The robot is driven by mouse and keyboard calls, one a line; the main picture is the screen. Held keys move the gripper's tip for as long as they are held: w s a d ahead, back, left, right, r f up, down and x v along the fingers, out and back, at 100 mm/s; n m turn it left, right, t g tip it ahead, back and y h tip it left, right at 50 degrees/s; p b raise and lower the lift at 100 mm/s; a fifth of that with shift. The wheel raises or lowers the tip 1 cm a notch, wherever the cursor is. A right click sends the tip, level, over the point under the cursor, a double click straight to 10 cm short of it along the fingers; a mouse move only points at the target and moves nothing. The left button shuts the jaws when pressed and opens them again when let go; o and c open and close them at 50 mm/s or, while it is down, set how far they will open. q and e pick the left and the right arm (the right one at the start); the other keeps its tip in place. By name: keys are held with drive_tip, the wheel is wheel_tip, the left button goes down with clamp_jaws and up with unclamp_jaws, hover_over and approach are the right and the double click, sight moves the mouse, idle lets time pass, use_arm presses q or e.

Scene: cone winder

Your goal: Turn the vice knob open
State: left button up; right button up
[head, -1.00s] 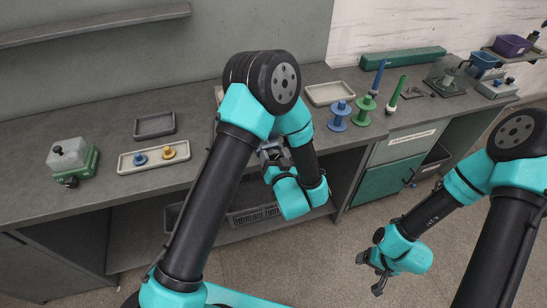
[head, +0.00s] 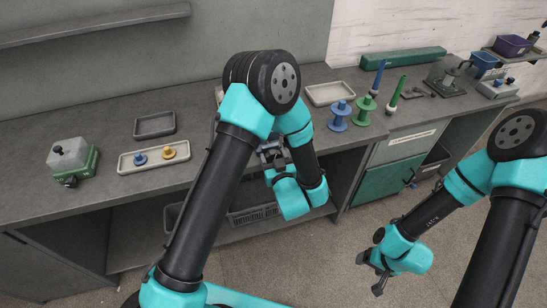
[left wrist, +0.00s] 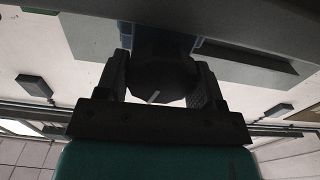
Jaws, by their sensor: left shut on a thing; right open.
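The vice knob (left wrist: 157,82) shows in the left wrist view as a dark, faceted round knob with a short pale mark on its face. My left gripper (left wrist: 160,92) has one finger on each side of it and is shut on it. In the head view my left gripper (head: 272,152) is at the bench's front edge, partly behind my own arm. The knob and most of the vice are hidden there. My right gripper (head: 373,273) is open and empty, hanging low in front of the bench on the right.
On the grey bench (head: 105,115) stand a pale tray with a blue and a yellow piece (head: 130,167), a dark tray (head: 154,125), a green-based device (head: 73,162), a blue spool (head: 339,117) and a green spool (head: 366,112). A shelf (head: 100,24) hangs above.

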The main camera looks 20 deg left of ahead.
use_arm(q)
drive_tip(key=shift+n, duration=1.4)
drive_tip(key=o, duration=0.6)
drive_tip(key=shift+o, duration=0.2)
drive_tip(key=shift+s, duration=0.1)
drive_tip(key=v, duration=1.7)
